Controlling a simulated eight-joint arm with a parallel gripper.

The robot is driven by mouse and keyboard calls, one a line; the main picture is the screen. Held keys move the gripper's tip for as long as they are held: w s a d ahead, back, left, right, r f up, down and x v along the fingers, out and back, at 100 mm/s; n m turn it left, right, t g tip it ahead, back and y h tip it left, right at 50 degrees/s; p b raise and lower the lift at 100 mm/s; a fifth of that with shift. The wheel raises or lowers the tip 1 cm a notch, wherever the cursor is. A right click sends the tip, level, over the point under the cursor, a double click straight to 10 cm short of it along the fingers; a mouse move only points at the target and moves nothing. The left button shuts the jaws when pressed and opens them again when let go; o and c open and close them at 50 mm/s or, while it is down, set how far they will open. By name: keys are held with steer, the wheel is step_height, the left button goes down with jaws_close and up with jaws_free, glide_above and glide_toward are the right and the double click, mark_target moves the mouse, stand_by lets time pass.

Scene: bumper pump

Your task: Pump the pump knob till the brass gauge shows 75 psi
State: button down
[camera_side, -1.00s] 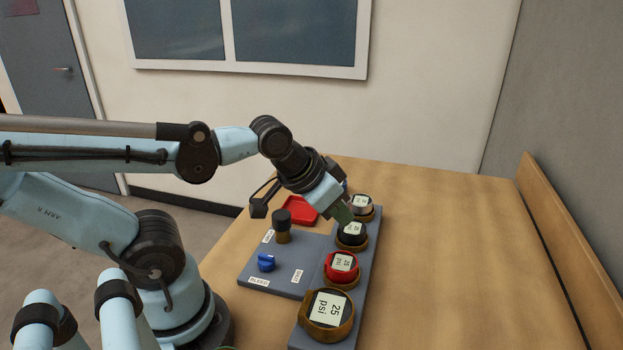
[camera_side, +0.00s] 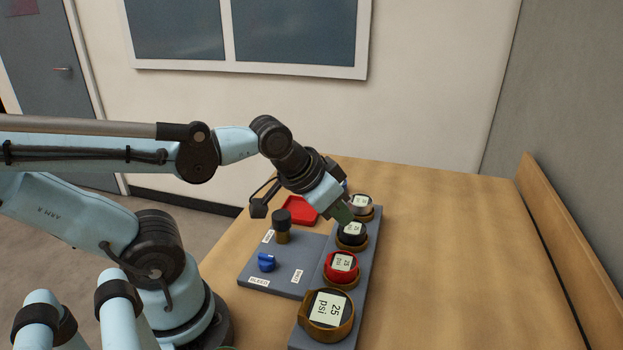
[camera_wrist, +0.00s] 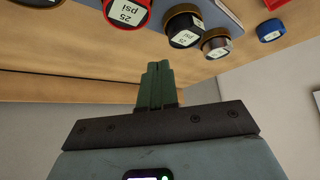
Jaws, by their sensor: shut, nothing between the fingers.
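The pump knob (camera_side: 282,218) is a black cap on a brass-coloured stem, upright on a grey panel. The brass gauge (camera_side: 327,309) is the large one at the near end of the gauge row, and its face reads 25 psi. My gripper (camera_side: 345,216) is shut and empty, tilted down by the black gauge, to the right of the knob and apart from it. In the wrist view its closed green fingers (camera_wrist: 158,78) point toward the panel edge.
Red (camera_side: 341,266), black (camera_side: 351,234) and silver (camera_side: 361,205) gauges stand in the row; a blue one (camera_wrist: 270,30) is beyond. A blue knob (camera_side: 266,262) labelled BLEED is near the pump knob. A red tray (camera_side: 299,206) lies behind. The table's right side is clear.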

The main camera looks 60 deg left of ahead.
stand_by(0.7)
step_height(320, 180, up, 5)
steer(key=n, duration=0.8)
glide_above(279, 214)
steer(key=shift+s+r+h, duration=0.1)
steer(key=shift+h, duration=0.2)
steer(key=shift+f, duration=4.4)
steer(key=shift+f, duration=0.2)
steer(key=shift+f, duration=0.25)
